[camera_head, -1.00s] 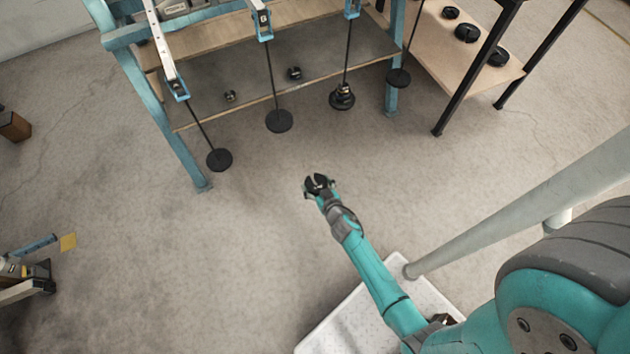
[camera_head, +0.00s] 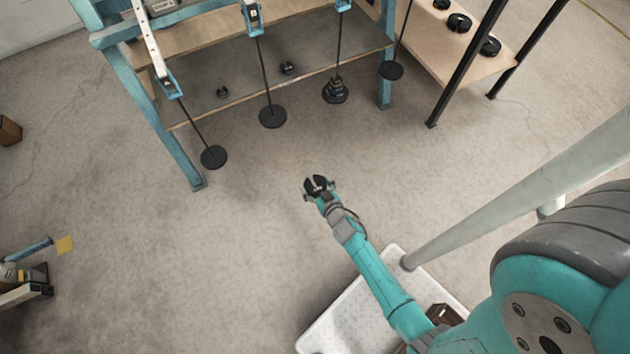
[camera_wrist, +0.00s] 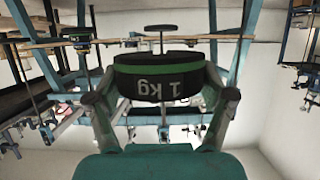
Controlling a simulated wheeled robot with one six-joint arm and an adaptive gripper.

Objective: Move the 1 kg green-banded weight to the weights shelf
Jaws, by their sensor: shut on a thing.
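My gripper (camera_head: 318,186) is shut on a black cylindrical weight with a green band, marked "1 kg". In the wrist view the weight (camera_wrist: 160,82) sits between the two fingers, its lettering upside down in the picture. In the head view the gripper is out over bare floor in front of the blue-framed bench, and the weight is too small to make out clearly there. A wooden shelf (camera_head: 470,62) on black legs at the upper right holds several black weights (camera_head: 459,23); I cannot tell for sure that it is the weights shelf.
Several rods with black discs hang along the bench front, such as the left disc (camera_head: 213,157) and the middle disc (camera_head: 272,116). A stack of weights (camera_head: 335,91) sits on another hanger. Two small dark pieces lie on the lower board (camera_head: 250,88). The floor between is clear.

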